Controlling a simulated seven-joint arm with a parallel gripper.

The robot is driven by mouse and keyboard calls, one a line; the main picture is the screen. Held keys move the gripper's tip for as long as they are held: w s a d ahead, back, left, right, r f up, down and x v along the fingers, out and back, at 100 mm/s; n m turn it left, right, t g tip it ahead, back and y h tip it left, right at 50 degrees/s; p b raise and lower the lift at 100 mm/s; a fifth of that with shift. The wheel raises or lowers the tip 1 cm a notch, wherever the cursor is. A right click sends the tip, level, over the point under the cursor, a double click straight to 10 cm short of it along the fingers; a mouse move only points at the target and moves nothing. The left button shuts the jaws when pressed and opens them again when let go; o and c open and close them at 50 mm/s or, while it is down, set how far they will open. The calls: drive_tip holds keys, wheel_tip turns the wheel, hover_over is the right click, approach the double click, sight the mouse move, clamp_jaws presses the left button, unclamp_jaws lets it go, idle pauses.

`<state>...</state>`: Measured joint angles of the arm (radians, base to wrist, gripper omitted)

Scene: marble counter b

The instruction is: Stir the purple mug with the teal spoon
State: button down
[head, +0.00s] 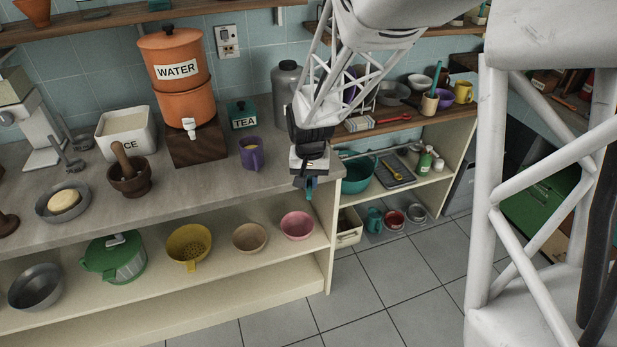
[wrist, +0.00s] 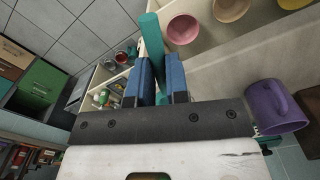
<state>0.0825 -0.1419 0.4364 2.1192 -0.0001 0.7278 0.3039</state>
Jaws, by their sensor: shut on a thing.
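The purple mug (head: 251,155) stands upright on the counter, left of my gripper (head: 309,185). In the wrist view the mug (wrist: 272,106) is at the right, its handle showing. My gripper (wrist: 162,75) points down just off the counter's right front edge, apart from the mug. Its blue fingers are shut on a teal rod, which I take to be the teal spoon (wrist: 152,32). The rod reaches past the fingertips. In the head view the spoon is mostly hidden by the fingers, and I cannot make out its bowl end.
A tea box (head: 242,115) and an orange water dispenser (head: 178,85) on a dark block stand behind the mug. A mortar (head: 129,178) is farther left. Bowls, including a pink one (head: 297,226), sit on the shelf below. The counter around the mug's front is clear.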

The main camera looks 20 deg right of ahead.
idle(0.7)
drive_tip(key=w+a+r+m+g+y, duration=0.1)
drive_tip(key=w+a+r+m+y, duration=0.4)
drive_tip(key=w, duration=0.5)
drive_tip(key=w+a+r+m+g+y, duration=0.1)
drive_tip(key=w+a+r+m+y, duration=0.4)
drive_tip(key=w+r+y, duration=0.3)
wheel_tip(320, 180, up, 3)
drive_tip(key=shift+w+a+f+y, duration=0.2)
drive_tip(key=shift+w+a+y, duration=0.1)
drive_tip(key=shift+w+a, duration=0.6)
drive_tip(key=shift+s+f, duration=0.1)
drive_tip(key=shift+f, duration=0.05)
